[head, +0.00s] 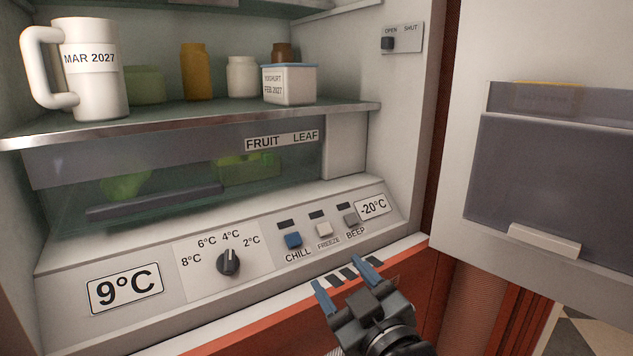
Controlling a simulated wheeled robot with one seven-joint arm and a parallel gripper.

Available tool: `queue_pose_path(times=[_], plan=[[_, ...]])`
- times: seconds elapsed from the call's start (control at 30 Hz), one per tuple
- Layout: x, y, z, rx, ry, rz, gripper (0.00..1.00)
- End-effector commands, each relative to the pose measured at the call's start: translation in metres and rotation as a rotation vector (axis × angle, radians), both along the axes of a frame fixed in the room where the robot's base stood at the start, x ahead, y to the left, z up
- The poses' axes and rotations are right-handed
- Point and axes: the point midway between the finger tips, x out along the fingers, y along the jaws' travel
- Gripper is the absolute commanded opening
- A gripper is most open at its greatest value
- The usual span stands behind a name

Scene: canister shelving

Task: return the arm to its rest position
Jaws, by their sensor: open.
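My gripper (343,277) is at the lower middle of the head view, in front of the lower edge of the fridge. Its two blue fingertips are apart and nothing is between them. The wrist below it is dark grey and runs off the bottom edge. The fingertips appear just below the control panel (190,294), near the CHILL (292,241), FREEZE (324,230) and BEEP (350,220) buttons. I cannot tell the exact gap between fingertips and panel. The rest of the arm is out of view.
A white jug (95,85) labelled MAR 2027, a yoghurt tub (289,85) and several jars stand on the shelf (200,114). Below is a drawer (60,165) with green items. The open door (455,150) with a grey bin (545,180) fills the right.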

Motion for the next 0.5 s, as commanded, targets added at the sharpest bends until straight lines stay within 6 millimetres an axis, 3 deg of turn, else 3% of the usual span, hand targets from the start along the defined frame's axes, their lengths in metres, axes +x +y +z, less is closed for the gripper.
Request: queue_pose_path(times=[0.03, 0.2, 0.5], plan=[[-0.017, -0.008, -0.017, 0.030, 0.029, -0.020, 0.64], [-0.071, -0.036, -0.058, 0.120, 0.096, -0.093, 0.64], [-0.179, -0.085, -0.105, 0.238, 0.197, -0.223, 0.64]])
